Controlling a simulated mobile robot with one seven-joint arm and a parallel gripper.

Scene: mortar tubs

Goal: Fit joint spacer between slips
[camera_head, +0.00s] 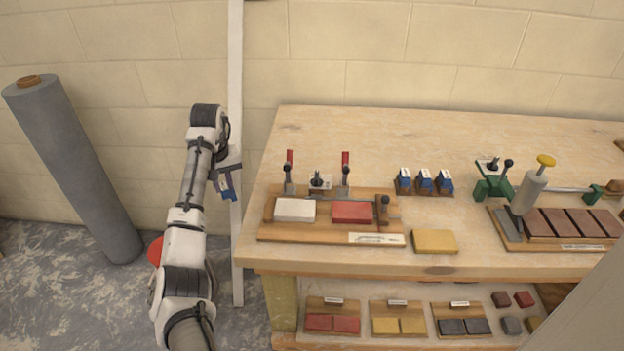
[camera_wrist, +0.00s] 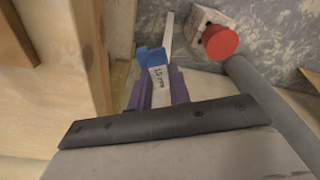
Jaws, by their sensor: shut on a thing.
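My gripper (camera_head: 226,184) is shut on a blue joint spacer (camera_head: 228,194), left of the workbench's left edge. In the wrist view the spacer (camera_wrist: 148,56) sits between the fingers (camera_wrist: 158,90), with a white label that seems to read 15 mm. Its lower part is hard to make out. A white slip (camera_head: 295,210) and a red slip (camera_head: 352,212) lie side by side on a wooden jig (camera_head: 275,234), with a narrow gap between them. My gripper is apart from both slips, to their left.
Two red-handled clamps (camera_head: 289,172) stand behind the slips. A rack (camera_head: 424,189) holds three blue blocks to the right. A yellow block (camera_head: 434,241) lies right of the jig. A white upright strip (camera_head: 235,80) stands by the wall. A grey roll (camera_head: 72,165) leans at left.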

